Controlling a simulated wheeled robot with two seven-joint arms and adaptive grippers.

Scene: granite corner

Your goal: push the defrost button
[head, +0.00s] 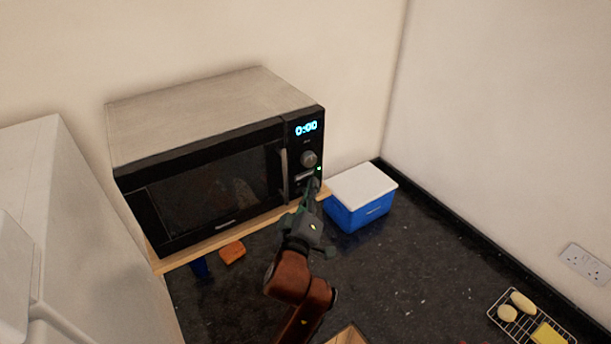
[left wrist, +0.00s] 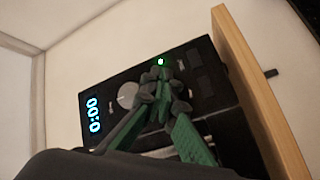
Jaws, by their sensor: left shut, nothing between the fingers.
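The microwave (head: 210,150) stands on a wooden shelf, its control panel at the right of its front. The panel has a display reading 0:00 (head: 306,128), a round knob (head: 309,159) and small buttons below. A small green light (left wrist: 160,61) is lit on the panel in the left wrist view. Dark rectangular buttons (left wrist: 204,83) lie beside it; I cannot read which is defrost. My left gripper (head: 314,187) is shut and empty, its fingertips at the lower panel. The fingertips (left wrist: 164,78) hide part of the panel, and I cannot tell whether they touch it.
A blue box with a white lid (head: 362,186) stands close right of the microwave. An orange sponge-like block (head: 232,252) lies on the dark counter in front. A wire rack (head: 510,307) with soaps sits at far right. A white appliance (head: 70,220) stands at left.

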